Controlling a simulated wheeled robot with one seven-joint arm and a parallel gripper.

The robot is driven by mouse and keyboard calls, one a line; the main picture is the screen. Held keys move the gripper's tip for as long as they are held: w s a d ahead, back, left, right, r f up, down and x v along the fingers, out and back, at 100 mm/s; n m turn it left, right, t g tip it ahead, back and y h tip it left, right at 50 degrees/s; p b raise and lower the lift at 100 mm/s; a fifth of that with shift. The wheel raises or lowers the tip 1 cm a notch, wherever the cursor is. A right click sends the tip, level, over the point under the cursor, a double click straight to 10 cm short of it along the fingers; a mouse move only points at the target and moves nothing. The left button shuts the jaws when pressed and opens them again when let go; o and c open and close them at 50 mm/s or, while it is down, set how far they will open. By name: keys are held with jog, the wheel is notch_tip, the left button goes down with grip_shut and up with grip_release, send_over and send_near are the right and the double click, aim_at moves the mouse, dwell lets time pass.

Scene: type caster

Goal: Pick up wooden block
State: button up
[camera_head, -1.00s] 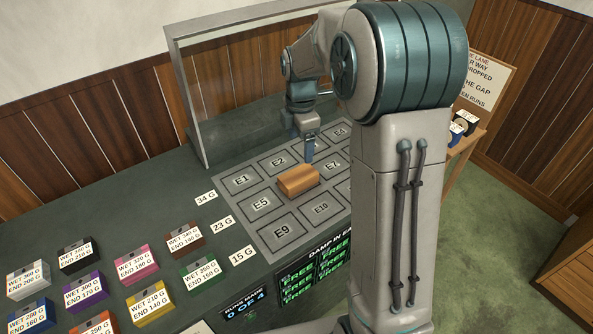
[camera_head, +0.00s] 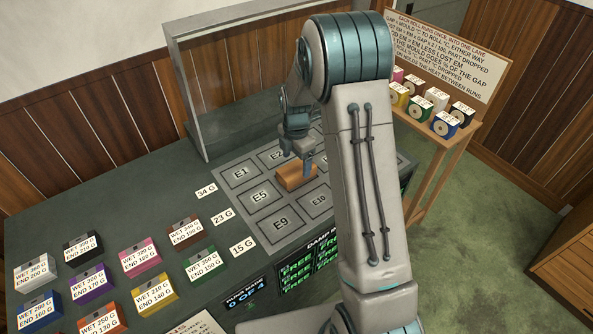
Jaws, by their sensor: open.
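The wooden block (camera_head: 293,176) is a brown-orange piece lying on the grey grid of marked cells, right of cell E5 and above cell E10. My gripper (camera_head: 306,168) is over the right end of the block, pointing down, with a finger close to or against it. Whether it touches cannot be told. The jaws are open, though the far finger is hard to make out. My arm hides the right part of the grid.
Several coloured boxes with weight labels (camera_head: 92,285) stand on the dark counter at left. A clear panel (camera_head: 240,85) rises behind the grid. A wooden side table (camera_head: 450,150) at right holds several coloured blocks and a sign.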

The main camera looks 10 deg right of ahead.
aim_at(297, 167)
jog(key=shift+s+f+p, duration=0.1)
jog(key=shift+f+p, duration=0.4)
jog(key=shift+f, duration=1.5)
jog(key=c, duration=1.2)
jog(key=shift+o, duration=0.2)
jog(key=shift+r, duration=0.15)
